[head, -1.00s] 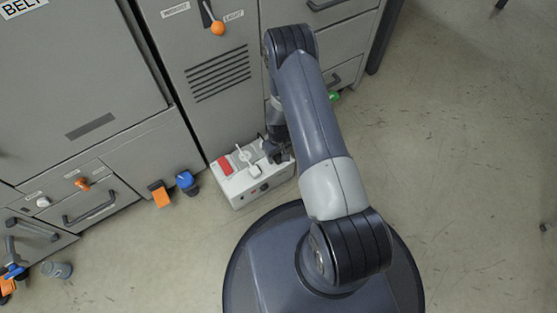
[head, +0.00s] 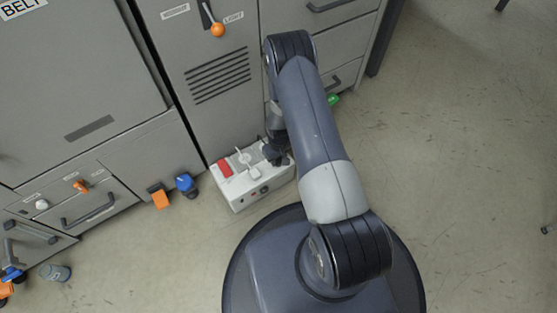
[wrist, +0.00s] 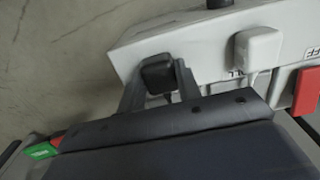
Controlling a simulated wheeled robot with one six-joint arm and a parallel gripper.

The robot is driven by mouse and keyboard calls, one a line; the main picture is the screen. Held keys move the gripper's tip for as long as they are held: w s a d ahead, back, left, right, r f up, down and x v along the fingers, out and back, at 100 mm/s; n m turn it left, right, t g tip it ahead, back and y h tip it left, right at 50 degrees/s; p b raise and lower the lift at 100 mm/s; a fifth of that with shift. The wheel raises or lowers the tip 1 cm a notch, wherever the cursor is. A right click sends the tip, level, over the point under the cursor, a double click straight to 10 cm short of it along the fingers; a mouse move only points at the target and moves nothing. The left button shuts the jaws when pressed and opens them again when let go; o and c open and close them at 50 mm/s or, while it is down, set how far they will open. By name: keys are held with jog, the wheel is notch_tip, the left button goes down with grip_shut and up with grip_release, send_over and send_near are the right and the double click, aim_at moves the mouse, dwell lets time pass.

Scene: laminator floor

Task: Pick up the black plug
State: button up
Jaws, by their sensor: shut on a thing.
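The black plug (wrist: 158,76) shows in the wrist view as a small dark block at the side of a white power box (wrist: 130,45). My gripper (wrist: 158,84) is shut on the plug, one finger on each side of it. I cannot tell whether the plug is still seated in the box. In the head view my gripper (head: 276,153) is at the right end of the power box (head: 238,198), and the plug cannot be made out against the dark fingers.
A white plug (wrist: 258,48) and a red switch (wrist: 307,92) sit on the box beside my gripper. Grey cabinets (head: 205,110) stand behind. A blue knob (head: 186,183) and an orange block (head: 159,196) are left of the box.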

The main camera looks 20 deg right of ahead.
notch_tip(320, 180, up, 9)
jog(key=p, duration=0.3)
jog(key=shift+p, duration=0.3)
jog(key=shift+w+a+f+b, duration=0.5)
jog(key=shift+w+b, duration=0.6)
jog(key=shift+w, duration=0.2)
jog(key=shift+w+a+f+b, duration=0.4)
jog(key=shift+w+a+b, duration=0.15)
jog(key=shift+w+b, duration=0.65)
jog(key=shift+w+a+f+b, duration=0.5)
jog(key=shift+w+b, duration=0.45)
jog(key=shift+w, duration=0.5)
jog(key=shift+w+r, duration=0.1)
jog(key=shift+f, duration=0.25)
jog(key=shift+f+b, duration=1.5)
jog(key=shift+f, duration=0.25)
jog(key=shift+f+b, duration=0.35)
jog(key=shift+f, duration=0.25)
jog(key=shift+f, duration=0.3)
